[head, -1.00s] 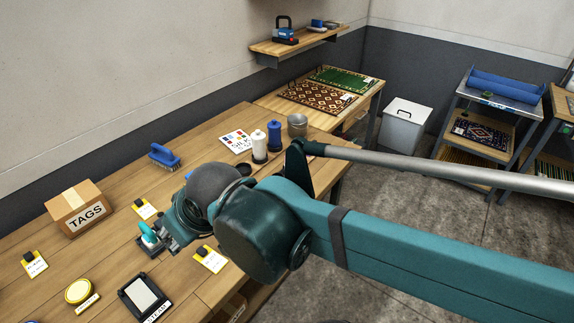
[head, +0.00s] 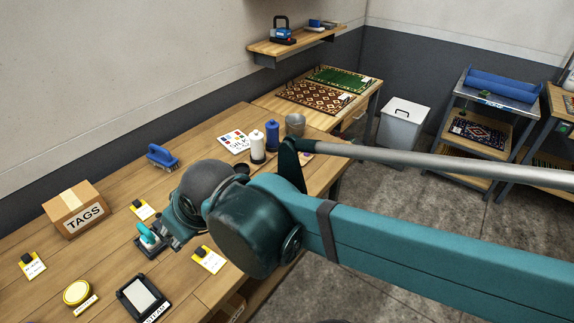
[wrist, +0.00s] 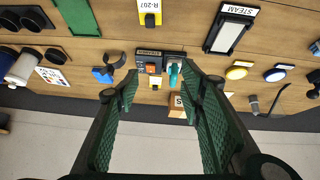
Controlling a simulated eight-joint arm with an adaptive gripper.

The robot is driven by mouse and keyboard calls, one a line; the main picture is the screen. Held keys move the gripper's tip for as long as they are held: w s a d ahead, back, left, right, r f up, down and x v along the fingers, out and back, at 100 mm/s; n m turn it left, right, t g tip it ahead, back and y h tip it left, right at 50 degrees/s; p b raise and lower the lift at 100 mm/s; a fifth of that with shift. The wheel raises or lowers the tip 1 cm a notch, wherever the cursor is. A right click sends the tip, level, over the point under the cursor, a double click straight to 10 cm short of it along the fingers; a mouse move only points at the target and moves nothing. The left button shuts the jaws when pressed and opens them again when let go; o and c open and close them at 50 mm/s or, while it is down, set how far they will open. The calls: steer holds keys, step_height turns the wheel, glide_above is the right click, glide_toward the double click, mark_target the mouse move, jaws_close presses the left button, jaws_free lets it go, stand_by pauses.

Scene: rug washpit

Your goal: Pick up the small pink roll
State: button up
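I cannot make out a pink roll for sure in either view. A small pale pinkish patch (head: 306,157) shows at the table edge beside the metal cup, partly behind my arm, too small to tell what it is. My gripper (wrist: 165,88) is open and empty in the wrist view, its two green-padded fingers spread wide over the workbench (head: 200,128). Between the fingertips, farther off, are a dark tray with an orange block (wrist: 151,69) and a teal-handled tool (wrist: 174,72). In the head view the gripper is near the teal-handled tool (head: 148,234), its fingers mostly hidden.
A TAGS box (head: 77,209), a blue brush (head: 162,156), a white bottle (head: 257,146), a blue bottle (head: 272,135) and a metal cup (head: 295,125) stand on the bench. Several yellow-black tags lie around. Bare wood shows between the box and the brush.

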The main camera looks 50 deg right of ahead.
steer(key=w+d+f+n+g+h, duration=0.1)
steer(key=w+d+n+h, duration=0.15)
steer(key=d, duration=0.35)
steer(key=w+d+f+n+g+h, duration=0.1)
steer(key=w+d+f+n, duration=0.15)
steer(key=d, duration=0.35)
steer(key=n+g+h, duration=0.6)
steer(key=n+h, duration=0.3)
steer(key=n, duration=0.1)
glide_toward(284, 160)
steer(key=w+d+f, duration=0.1)
steer(key=d, duration=0.1)
steer(key=shift+s+d+f+n+g+h+p, duration=0.15)
steer(key=shift+d+f+g+p, duration=0.15)
steer(key=shift+d, duration=0.1)
steer(key=shift+s+d+f+n+g+h+p, duration=0.1)
steer(key=shift+s+d+f+n+g+p, duration=0.1)
steer(key=shift+d+f+g, duration=0.15)
steer(key=shift+r, duration=0.15)
steer(key=shift+d, duration=0.15)
steer(key=shift+b+x, duration=0.3)
steer(key=shift+x, duration=0.9)
steer(key=shift+d, duration=0.1)
